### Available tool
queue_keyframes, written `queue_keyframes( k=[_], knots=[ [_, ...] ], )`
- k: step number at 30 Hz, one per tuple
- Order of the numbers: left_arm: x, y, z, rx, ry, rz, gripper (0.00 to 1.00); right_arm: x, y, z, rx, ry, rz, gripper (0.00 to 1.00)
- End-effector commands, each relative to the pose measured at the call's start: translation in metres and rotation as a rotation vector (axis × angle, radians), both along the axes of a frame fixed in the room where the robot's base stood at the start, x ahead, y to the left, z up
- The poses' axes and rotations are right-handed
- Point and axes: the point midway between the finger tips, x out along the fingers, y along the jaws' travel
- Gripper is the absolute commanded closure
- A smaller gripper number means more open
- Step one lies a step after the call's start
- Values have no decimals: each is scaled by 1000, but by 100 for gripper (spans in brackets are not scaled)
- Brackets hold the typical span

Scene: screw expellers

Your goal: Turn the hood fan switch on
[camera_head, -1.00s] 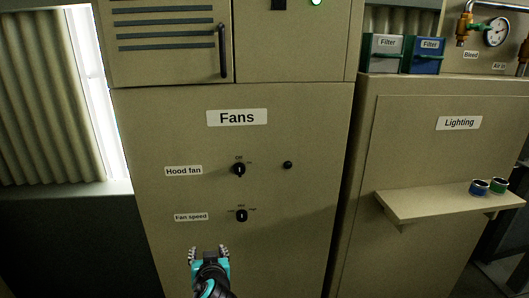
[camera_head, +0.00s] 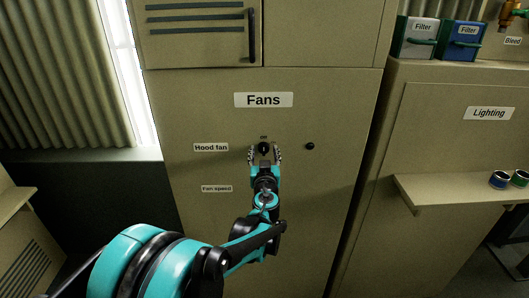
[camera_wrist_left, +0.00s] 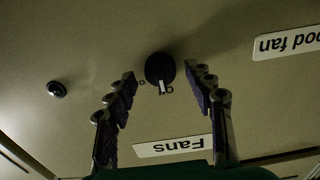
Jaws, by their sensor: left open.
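The hood fan switch (camera_head: 264,148) is a black rotary knob on the beige Fans cabinet, right of the "Hood fan" label (camera_head: 211,147). In the left wrist view, which is upside down, the knob (camera_wrist_left: 160,68) has a white pointer mark towards "Off". My left gripper (camera_head: 264,157) is open, with one finger on each side of the knob. In the wrist view its fingertips (camera_wrist_left: 163,80) are apart from the knob, with a gap on both sides. Whether they touch the panel I cannot tell. My right gripper is not in view.
A small black button (camera_head: 310,146) sits right of the knob. The "Fan speed" label (camera_head: 217,188) is below; its knob is hidden behind my left arm. A shelf (camera_head: 440,190) with small rings juts out at the right. A vertical door handle (camera_head: 252,35) is above.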

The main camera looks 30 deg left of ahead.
Motion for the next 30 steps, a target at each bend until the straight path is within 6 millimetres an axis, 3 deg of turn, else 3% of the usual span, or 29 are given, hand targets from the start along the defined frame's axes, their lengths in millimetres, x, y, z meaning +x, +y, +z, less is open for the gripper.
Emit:
queue_keyframes(
  k=[10, 15, 30],
  knots=[
    [4, 3, 0, 0, 0, 1, 50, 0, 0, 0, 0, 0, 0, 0],
    [4, 3, 0, 0, 0, 1, 94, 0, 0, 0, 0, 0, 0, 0],
    [4, 3, 0, 75, 46, 1, 96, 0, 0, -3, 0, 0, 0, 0]
  ],
)
